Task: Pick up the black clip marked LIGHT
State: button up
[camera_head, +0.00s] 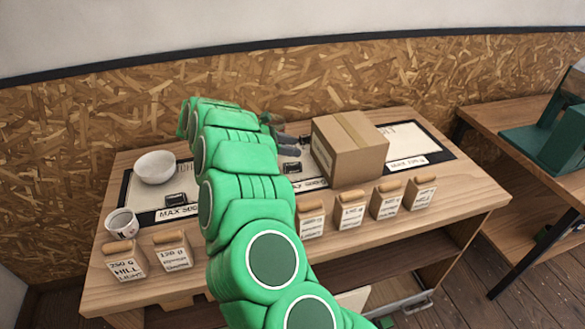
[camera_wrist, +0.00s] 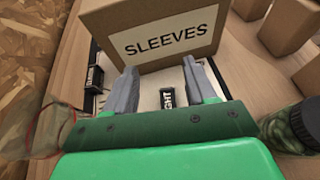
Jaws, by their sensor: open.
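A black clip (camera_wrist: 167,100) lies between the two grey fingers of my gripper (camera_wrist: 162,86) in the wrist view. Its white letters end in "GHT"; its near end is hidden by my gripper's green crossbar. My gripper is open, with a finger on each side of the clip and gaps between; I cannot tell its height above the clip. In the head view my gripper (camera_head: 288,144) is left of the cardboard box, and a black clip (camera_head: 291,168) shows just in front of it. Another black clip (camera_wrist: 94,78) lies to the left in the wrist view.
The cardboard box marked SLEEVES (camera_wrist: 165,38) stands just beyond my fingertips. Several labelled bags (camera_head: 350,212) line the table's front edge. A white bowl (camera_head: 155,167), a mug (camera_head: 122,224) and another clip (camera_head: 176,200) are left of my arm. A jar of green beans (camera_wrist: 292,127) is close on the right.

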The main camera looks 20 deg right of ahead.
aim_at(295, 164)
jog(key=shift+f, duration=2.35)
notch_tip(295, 164, down, 3)
jog(key=shift+r, duration=0.1)
jog(key=shift+x, duration=1.05)
jog(key=shift+s+d, duration=0.1)
jog(key=shift+d, duration=0.35)
jog(key=c, duration=1)
